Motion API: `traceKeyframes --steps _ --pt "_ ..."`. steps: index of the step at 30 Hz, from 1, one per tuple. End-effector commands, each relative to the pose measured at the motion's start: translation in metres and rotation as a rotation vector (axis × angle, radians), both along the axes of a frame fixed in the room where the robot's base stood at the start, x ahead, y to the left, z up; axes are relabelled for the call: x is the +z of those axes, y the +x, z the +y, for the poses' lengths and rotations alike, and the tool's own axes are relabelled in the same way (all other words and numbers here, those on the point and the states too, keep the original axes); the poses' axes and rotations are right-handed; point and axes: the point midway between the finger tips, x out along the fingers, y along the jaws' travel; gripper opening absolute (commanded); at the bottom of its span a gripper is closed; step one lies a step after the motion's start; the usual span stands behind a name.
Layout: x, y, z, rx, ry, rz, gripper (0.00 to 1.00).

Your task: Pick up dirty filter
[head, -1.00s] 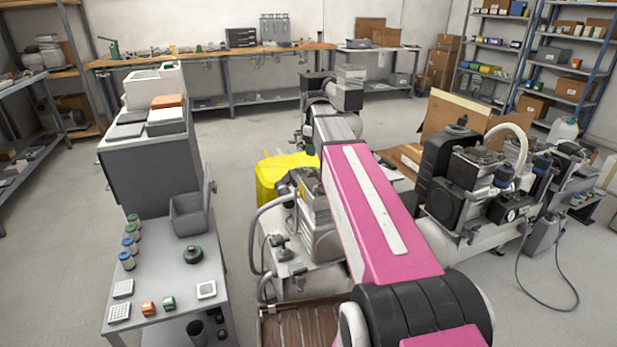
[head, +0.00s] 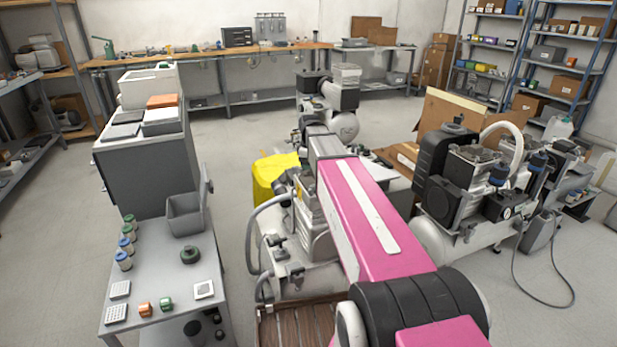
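I cannot tell for certain which thing is the dirty filter. On the small grey cart (head: 180,275) at the lower left lie a pale gridded square (head: 120,289), another pale gridded square (head: 115,314) and a white-framed square (head: 204,290). Several small capped cylinders (head: 124,261) stand along its left side. My pink arm reaches forward over the middle. The dark end of my arm (head: 313,83) is up beyond the compressor, far from the cart. Its fingers cannot be made out, and nothing held shows.
A compressor (head: 310,235) with hoses stands between the cart and my arm, with a yellow cover (head: 272,175) behind it. Another compressor (head: 470,190) is at right. A grey cabinet (head: 150,170) stands behind the cart. Open floor (head: 245,135) lies before the back workbench (head: 215,58).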

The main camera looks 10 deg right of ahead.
Motion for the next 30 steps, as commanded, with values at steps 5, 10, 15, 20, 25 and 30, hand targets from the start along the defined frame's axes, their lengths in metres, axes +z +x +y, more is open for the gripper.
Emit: traceKeyframes --steps 5,10,15,20,25,30 --pt "0.000 0.000 0.000 0.000 0.000 0.000 0.24" --pt "0.001 0.000 0.000 0.000 0.000 0.000 0.20" --pt "0.002 0.000 0.000 0.000 0.000 0.000 0.20" --pt "0.016 0.000 0.000 0.000 0.000 -0.001 0.20" --pt "0.044 0.001 0.000 0.000 0.000 -0.002 0.20" --pt "0.072 0.001 0.000 0.000 0.000 -0.001 0.20"
